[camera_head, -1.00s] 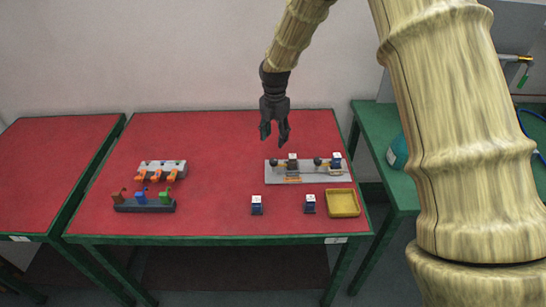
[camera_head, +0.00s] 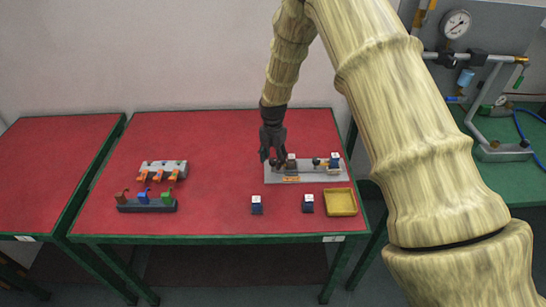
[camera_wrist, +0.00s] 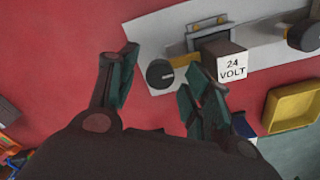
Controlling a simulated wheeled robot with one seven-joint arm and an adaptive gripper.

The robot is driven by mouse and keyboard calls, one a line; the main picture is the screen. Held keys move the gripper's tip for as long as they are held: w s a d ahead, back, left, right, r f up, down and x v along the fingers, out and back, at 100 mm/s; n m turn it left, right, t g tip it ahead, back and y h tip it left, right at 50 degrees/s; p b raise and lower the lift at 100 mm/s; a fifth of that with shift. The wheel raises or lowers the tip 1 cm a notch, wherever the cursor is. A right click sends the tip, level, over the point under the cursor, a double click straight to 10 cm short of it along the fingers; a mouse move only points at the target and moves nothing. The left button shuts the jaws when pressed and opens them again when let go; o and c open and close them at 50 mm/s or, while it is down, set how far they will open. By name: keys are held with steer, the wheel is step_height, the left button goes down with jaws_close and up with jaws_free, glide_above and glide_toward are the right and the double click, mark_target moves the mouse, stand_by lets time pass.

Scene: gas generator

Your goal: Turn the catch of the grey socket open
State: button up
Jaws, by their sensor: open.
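A grey socket board (camera_head: 335,177) lies at the right of the middle red table; it also shows in the wrist view (camera_wrist: 140,31). A round black knob (camera_wrist: 159,73) with a white mark sits at the board's end; I take it for the catch. Beside it a dark plug with a white "24 VOLT" label (camera_wrist: 232,68) stands in a socket. My gripper (camera_head: 271,159) is low over the board's left end. In the wrist view the fingers of my gripper (camera_wrist: 163,68) are apart on either side of the knob; contact cannot be told.
Two loose dark-blue plugs (camera_head: 257,204) (camera_head: 308,203) and a yellow tray (camera_head: 341,202) stand in front of the board. A second black knob (camera_head: 316,162) and plug (camera_head: 334,160) are farther right. Racks with orange pieces (camera_head: 163,169) and coloured pieces (camera_head: 146,205) stand left.

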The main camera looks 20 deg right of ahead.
steer(key=shift+f, duration=0.1)
steer(key=c, duration=1)
steer(key=shift+c, duration=0.2)
steer(key=m+b, duration=0.1)
steer(key=m, duration=0.7)
steer(key=shift+m+b, duration=0.3)
steer(key=m, duration=0.9)
steer(key=shift+b, duration=0.35)
steer(key=shift+m, duration=0.3)
